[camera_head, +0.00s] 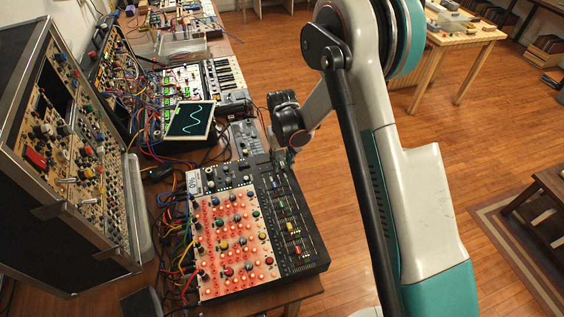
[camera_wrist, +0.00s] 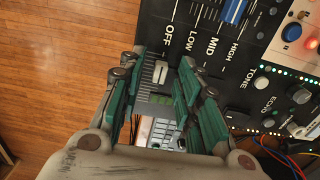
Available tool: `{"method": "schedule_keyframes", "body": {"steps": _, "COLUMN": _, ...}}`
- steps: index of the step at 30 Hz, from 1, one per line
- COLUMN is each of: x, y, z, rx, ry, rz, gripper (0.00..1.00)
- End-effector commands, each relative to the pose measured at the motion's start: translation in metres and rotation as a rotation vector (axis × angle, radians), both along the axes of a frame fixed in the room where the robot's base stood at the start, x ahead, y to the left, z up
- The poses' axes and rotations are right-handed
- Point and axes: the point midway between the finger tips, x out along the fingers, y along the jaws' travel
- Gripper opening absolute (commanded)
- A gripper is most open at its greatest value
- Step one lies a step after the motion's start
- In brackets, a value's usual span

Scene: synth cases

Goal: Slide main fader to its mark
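The control panel is the dark mixer (camera_head: 287,225) on the table in the head view. In the wrist view, a pale fader cap (camera_wrist: 160,72) sits on a ticked scale near the word OFF; I take it for the main fader, but no label confirms this. A green patch (camera_wrist: 161,99) lies just below the cap in the picture. My gripper (camera_wrist: 165,58) is open, its teal-sided fingers on either side of the cap with gaps visible. In the head view my gripper (camera_head: 286,156) is small at the mixer's far edge; its fingers are unclear there.
A blue cap (camera_wrist: 234,11) and several knobs sit right of the fader. Red-lit knobs (camera_head: 230,240) and patch cables fill the mixer's left. A screen (camera_head: 190,121) with a wave and a rack case (camera_head: 60,150) stand left. Wooden floor (camera_wrist: 50,70) lies beyond the table edge.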

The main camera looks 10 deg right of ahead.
Motion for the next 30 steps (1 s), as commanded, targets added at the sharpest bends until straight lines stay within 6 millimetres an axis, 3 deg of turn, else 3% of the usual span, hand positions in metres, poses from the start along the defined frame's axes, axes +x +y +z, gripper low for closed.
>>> {"method": "schedule_keyframes", "body": {"steps": 10, "x": 0.0, "y": 0.0, "z": -0.003, "rx": 0.0, "ry": 0.0, "rz": 0.0, "gripper": 0.29}}
{"method": "schedule_keyframes", "body": {"steps": 14, "x": 0.0, "y": 0.0, "z": -0.003, "rx": 0.0, "ry": 0.0, "rz": 0.0, "gripper": 0.0}}
{"method": "schedule_keyframes", "body": {"steps": 20, "x": 0.0, "y": 0.001, "z": -0.003, "rx": 0.0, "ry": 0.0, "rz": 0.0, "gripper": 0.0}}
{"method": "schedule_keyframes", "body": {"steps": 27, "x": -0.005, "y": 0.024, "z": -0.005, "rx": 0.0, "ry": 0.0, "rz": 0.002, "gripper": 0.0}}
{"method": "schedule_keyframes", "body": {"steps": 30, "x": -0.005, "y": 0.025, "z": -0.003, "rx": 0.0, "ry": 0.0, "rz": 0.0, "gripper": 0.0}}
